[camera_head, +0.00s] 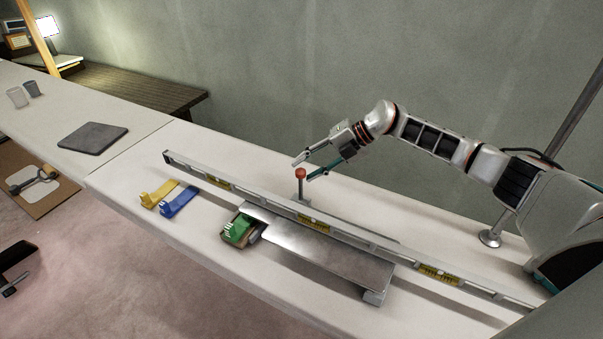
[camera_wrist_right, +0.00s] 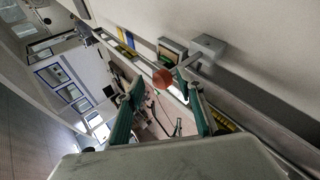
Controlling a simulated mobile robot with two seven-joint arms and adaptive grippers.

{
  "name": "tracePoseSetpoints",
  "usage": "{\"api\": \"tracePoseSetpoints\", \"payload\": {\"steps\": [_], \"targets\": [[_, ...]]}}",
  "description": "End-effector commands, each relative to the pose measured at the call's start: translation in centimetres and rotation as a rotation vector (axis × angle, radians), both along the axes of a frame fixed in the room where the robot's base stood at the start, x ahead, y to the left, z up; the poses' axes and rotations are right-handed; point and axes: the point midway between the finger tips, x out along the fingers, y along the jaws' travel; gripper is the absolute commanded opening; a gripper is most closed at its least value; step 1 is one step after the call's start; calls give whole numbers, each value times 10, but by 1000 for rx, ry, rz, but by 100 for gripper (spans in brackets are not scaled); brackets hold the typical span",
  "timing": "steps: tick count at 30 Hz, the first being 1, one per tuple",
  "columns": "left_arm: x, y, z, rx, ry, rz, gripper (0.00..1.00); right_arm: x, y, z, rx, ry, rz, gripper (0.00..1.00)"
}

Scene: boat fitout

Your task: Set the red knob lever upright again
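The red knob (camera_head: 300,173) tops a short grey lever (camera_head: 301,188) on the bench, beside the long spirit level. In the head view the lever looks close to upright; I cannot tell its exact tilt. My right gripper (camera_head: 305,170) is open, with its fingers at about knob height. In the right wrist view the red knob (camera_wrist_right: 162,78) shows ahead, between the two spread green-padded fingertips (camera_wrist_right: 166,92), with no visible contact. The lever's stalk runs from the knob to a grey block (camera_wrist_right: 206,48). My left gripper is not in view.
The long spirit level (camera_head: 313,222) crosses the bench over a metal plate (camera_head: 330,247). A green block (camera_head: 237,229), a blue piece (camera_head: 178,201) and a yellow piece (camera_head: 158,195) lie along the front. A dark pad (camera_head: 93,138) and cups (camera_head: 31,88) stand further left. Bare bench lies between.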

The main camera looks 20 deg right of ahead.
Motion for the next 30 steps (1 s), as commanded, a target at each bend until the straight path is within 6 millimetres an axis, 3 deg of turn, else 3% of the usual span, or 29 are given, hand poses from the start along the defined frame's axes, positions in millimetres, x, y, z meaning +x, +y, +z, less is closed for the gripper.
{"api": "tracePoseSetpoints", "payload": {"steps": [6,12,30], "targets": [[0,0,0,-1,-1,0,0,-14,-39,27,-8,2,-9,38],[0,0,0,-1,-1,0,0,-23,-59,43,-7,5,-9,38],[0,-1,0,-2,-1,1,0,-26,-66,49,-8,8,-10,38]]}}
